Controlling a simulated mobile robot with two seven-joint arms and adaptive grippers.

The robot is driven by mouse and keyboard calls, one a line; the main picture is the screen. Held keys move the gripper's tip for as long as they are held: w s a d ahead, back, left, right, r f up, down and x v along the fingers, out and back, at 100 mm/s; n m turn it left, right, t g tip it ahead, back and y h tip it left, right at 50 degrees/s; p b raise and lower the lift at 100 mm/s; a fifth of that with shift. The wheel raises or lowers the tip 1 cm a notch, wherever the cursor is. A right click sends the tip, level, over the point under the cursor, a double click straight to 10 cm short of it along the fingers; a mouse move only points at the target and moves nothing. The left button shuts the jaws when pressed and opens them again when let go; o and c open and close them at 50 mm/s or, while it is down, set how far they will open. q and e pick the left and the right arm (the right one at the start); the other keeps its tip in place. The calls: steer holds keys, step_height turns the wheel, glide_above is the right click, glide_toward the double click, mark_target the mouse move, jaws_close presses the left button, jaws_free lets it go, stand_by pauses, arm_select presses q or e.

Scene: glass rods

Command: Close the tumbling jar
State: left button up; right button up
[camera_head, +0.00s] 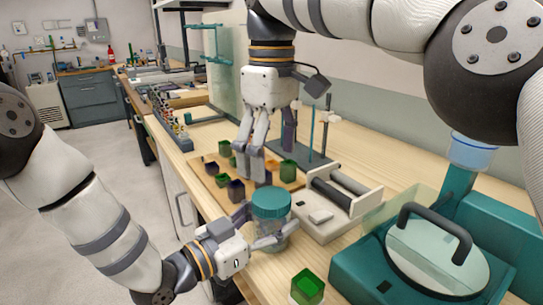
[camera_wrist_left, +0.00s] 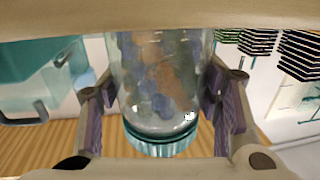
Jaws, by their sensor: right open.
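The tumbling jar (camera_head: 267,236) is clear glass with a teal lid (camera_head: 271,203) over its mouth. It stands upright near the front edge of the bench. In the left wrist view the jar (camera_wrist_left: 160,85) holds bluish and brownish pieces, and the ribbed teal lid (camera_wrist_left: 160,143) sits at its end; whether it is fully tight I cannot tell. My left gripper (camera_head: 257,228) has its fingers on both sides of the jar, and their purple pads appear to press on the glass. My right gripper (camera_head: 268,165) points down, open and empty, behind and above the lid.
A wooden board (camera_head: 207,179) with several small coloured cups lies behind the jar. A roller device (camera_head: 337,203) stands right of it. A teal machine with a round handled lid (camera_head: 437,252) fills the front right. A green cup (camera_head: 307,287) stands at the front.

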arm_select(q)
steer(key=o, duration=0.3)
steer(key=shift+o, duration=0.2)
steer(key=v, duration=1.2)
